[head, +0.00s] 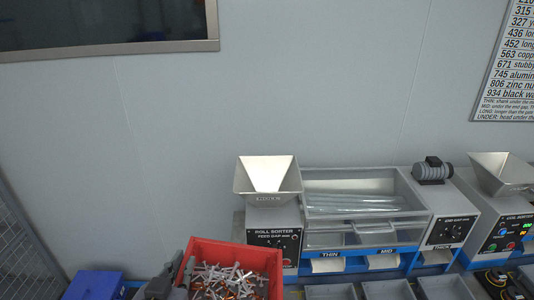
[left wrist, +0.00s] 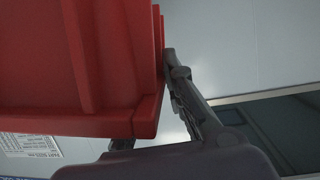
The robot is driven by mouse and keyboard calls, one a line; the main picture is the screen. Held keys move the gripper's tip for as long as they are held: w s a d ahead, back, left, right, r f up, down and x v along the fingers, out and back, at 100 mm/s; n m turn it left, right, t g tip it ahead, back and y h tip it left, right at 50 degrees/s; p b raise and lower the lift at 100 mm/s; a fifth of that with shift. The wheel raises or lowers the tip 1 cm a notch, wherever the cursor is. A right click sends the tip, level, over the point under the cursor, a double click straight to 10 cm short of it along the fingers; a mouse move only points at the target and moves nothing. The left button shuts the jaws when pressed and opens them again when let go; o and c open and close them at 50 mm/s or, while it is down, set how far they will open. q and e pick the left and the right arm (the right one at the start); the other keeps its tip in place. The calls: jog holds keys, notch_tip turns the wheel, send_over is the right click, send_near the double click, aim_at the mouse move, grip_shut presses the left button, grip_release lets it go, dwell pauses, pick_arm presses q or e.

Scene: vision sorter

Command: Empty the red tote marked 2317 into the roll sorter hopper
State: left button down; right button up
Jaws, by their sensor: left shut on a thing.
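The red tote (head: 268,253) is in the lower middle of the head view, full of loose silvery and copper-coloured screws (head: 228,282). Its marking does not show. My left gripper (head: 178,272) is shut on the tote's left side. In the left wrist view the tote (left wrist: 75,60) fills the upper left, with the gripper's dark fingers (left wrist: 158,100) at its edge. The roll sorter hopper (head: 243,182), a pale metal funnel, stands just behind and above the tote, on the roll sorter (head: 275,238). The tote looks roughly level. My right gripper is out of view.
The roll sorter's clear-sided roller box (head: 365,190) is right of its hopper. A second sorter with its own hopper (head: 502,172) stands further right. Grey bins (head: 388,289) line the front. A blue box (head: 95,286) is at lower left, near a mesh fence (head: 22,235).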

pick_arm(q)
jog(key=r+p, duration=0.2)
jog(key=r, duration=0.1)
jog(key=r+p, duration=0.2)
jog(key=r, duration=0.1)
jog(key=shift+s+d+r, duration=0.1)
jog(key=shift+d+r, duration=0.1)
jog(key=shift+r, duration=0.15)
jog(key=shift+d+f+h, duration=0.1)
jog(key=shift+f+h, duration=0.1)
jog(key=shift+h, duration=0.1)
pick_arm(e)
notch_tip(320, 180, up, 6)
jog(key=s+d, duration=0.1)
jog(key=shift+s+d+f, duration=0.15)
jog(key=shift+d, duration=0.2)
pick_arm(q)
jog(key=shift+n, duration=0.3)
